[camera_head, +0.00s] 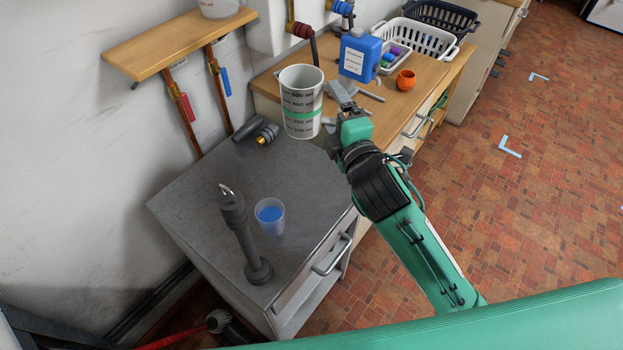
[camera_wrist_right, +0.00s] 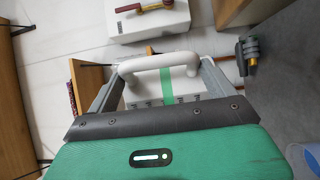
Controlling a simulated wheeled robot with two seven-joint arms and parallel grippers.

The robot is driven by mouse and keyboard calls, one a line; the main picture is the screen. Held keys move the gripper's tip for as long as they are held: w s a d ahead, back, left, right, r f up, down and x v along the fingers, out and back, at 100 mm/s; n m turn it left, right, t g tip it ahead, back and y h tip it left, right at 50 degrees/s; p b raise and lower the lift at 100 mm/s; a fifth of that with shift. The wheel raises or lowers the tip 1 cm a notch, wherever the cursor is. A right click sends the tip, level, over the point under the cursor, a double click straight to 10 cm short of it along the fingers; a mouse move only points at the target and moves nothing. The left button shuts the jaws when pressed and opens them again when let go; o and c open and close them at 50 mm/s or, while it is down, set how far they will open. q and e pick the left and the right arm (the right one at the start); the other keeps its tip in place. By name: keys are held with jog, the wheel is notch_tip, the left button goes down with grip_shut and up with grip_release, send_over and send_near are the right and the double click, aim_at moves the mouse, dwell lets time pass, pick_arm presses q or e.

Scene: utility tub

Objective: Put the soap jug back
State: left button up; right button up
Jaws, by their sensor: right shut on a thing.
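A white jug (camera_head: 301,101) with dark printed markings and a green band is at the near end of the wooden counter. In the right wrist view its white handle (camera_wrist_right: 158,64) is between the fingers of my right gripper (camera_wrist_right: 157,80), which is shut on it. In the head view the right gripper (camera_head: 338,97) is at the jug's right side. I cannot tell whether the jug's base touches a surface. A blue jug (camera_head: 372,49) with a white label stands upright on the counter behind. Which one is the soap jug is not legible. My left gripper is not in view.
A clear cup (camera_head: 270,216) with blue contents and a tall grey cylinder (camera_head: 243,236) stand on the grey cabinet top (camera_head: 185,207). A grey fitting (camera_head: 266,134) lies near its back. An orange pot (camera_head: 405,80) and white basket (camera_head: 427,36) are on the counter. A wall shelf (camera_head: 160,42) is left.

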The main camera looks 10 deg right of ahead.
notch_tip(320, 180, down, 19)
jog(key=shift+f+b, duration=0.2)
jog(key=shift+b, duration=0.6)
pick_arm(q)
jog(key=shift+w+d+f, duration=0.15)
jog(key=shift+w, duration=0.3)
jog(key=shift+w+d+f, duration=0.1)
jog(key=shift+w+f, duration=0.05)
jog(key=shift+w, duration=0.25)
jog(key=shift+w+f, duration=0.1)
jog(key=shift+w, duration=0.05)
pick_arm(e)
jog(key=shift+f, duration=0.15)
